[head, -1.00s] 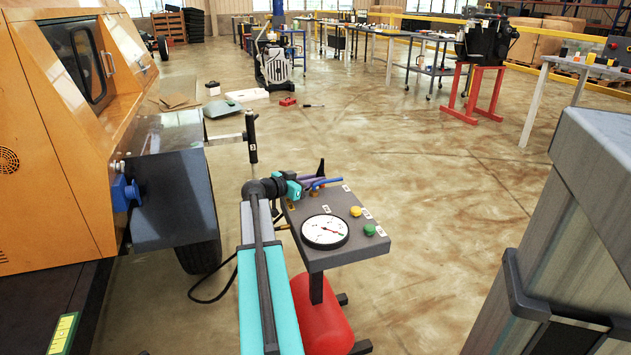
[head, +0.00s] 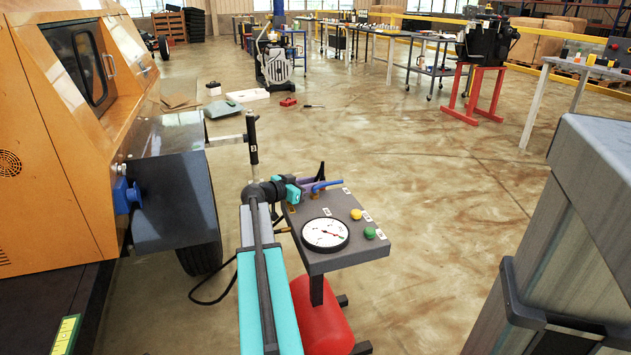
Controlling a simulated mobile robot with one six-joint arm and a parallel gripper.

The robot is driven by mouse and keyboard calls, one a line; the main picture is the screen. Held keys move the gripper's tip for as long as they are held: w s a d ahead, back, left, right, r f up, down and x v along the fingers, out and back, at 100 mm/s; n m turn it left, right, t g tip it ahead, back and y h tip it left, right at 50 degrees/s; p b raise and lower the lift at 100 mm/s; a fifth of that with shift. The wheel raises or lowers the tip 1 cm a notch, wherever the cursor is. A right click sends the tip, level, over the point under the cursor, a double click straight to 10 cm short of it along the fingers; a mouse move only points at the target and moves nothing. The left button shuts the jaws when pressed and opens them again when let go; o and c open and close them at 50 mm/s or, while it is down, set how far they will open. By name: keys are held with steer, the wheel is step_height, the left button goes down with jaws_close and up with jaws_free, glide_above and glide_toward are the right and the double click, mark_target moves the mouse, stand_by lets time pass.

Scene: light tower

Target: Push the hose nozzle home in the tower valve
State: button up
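My gripper (head: 316,184) is above the far left corner of a grey gauge panel (head: 318,262). Its dark fingers are small and partly hidden by my wrist, so I cannot tell whether they are open or shut. A blue curved piece (head: 327,185), perhaps a hose end or lever, shows beside the fingers, with a purple piece close by. I cannot make out a nozzle or whether anything is seated in a valve. A blue fitting (head: 127,196) is on the side of the orange machine (head: 60,150), well left of my gripper.
The panel carries a white round gauge (head: 325,234), a yellow knob (head: 356,214) and a green knob (head: 370,233), above a red tank (head: 318,322). A black hose (head: 208,299) hangs left of my arm. A large grey column (head: 570,240) stands at right.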

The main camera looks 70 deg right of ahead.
steer(key=p+v, duration=0.2)
steer(key=v, duration=1.1)
steer(key=shift+w+a+r, duration=0.15)
steer(key=shift+r, duration=0.05)
